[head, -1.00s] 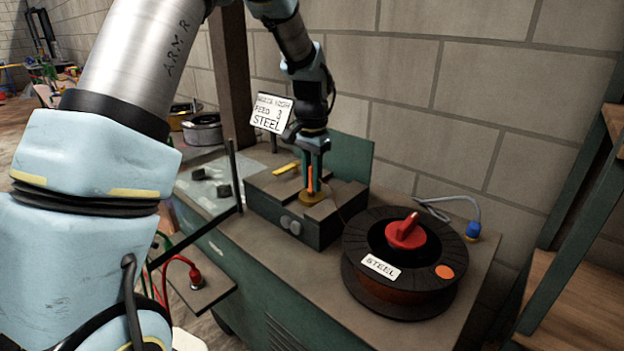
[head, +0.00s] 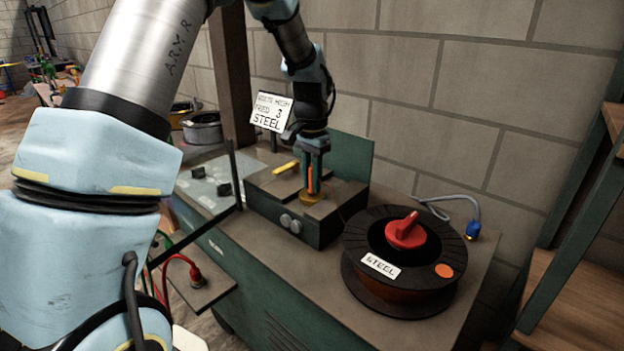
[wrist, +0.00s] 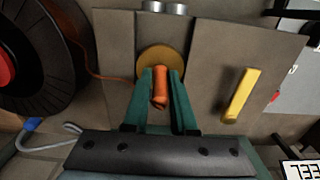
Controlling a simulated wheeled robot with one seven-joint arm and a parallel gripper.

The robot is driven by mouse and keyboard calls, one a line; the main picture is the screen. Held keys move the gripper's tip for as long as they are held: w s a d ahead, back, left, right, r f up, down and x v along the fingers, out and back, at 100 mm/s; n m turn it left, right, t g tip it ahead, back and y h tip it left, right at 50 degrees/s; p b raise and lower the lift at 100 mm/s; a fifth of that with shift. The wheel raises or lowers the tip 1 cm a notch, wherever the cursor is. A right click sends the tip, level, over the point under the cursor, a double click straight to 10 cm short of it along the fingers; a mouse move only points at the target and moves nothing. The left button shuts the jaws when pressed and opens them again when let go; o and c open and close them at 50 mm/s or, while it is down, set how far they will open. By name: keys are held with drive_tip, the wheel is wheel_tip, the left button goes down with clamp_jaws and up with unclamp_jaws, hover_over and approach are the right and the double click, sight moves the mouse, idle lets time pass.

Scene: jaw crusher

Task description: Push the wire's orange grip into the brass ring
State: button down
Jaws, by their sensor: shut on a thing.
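The orange grip (wrist: 160,88) is held between the two green fingers of my gripper (wrist: 160,100). It also shows as an upright orange piece in the head view (head: 310,178), within my gripper (head: 312,182). The brass ring (head: 311,198) sits on top of the dark machine box, directly under the grip. In the wrist view the brass ring (wrist: 152,62) lies around and behind the fingertips. I cannot tell whether the grip's lower end is inside the ring. A thin orange wire (wrist: 95,74) runs from the grip toward the spool.
A black spool (head: 345,250) marked STEEL, with a red knob (head: 405,232), stands right of the box. A yellow handle (wrist: 241,95) lies on the box top. A sign (head: 270,112) and dark post stand behind. The bench front is clear.

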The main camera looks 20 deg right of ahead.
drive_tip(key=shift+f, duration=0.4)
drive_tip(key=c, duration=0.6)
unclamp_jaws()
drive_tip(key=shift+c, duration=0.2)
drive_tip(key=shift+r, duration=0.1)
wheel_tip(320, 180, up, 11)
drive_tip(key=shift+f+b, duration=0.15)
drive_tip(key=shift+b, duration=0.75)
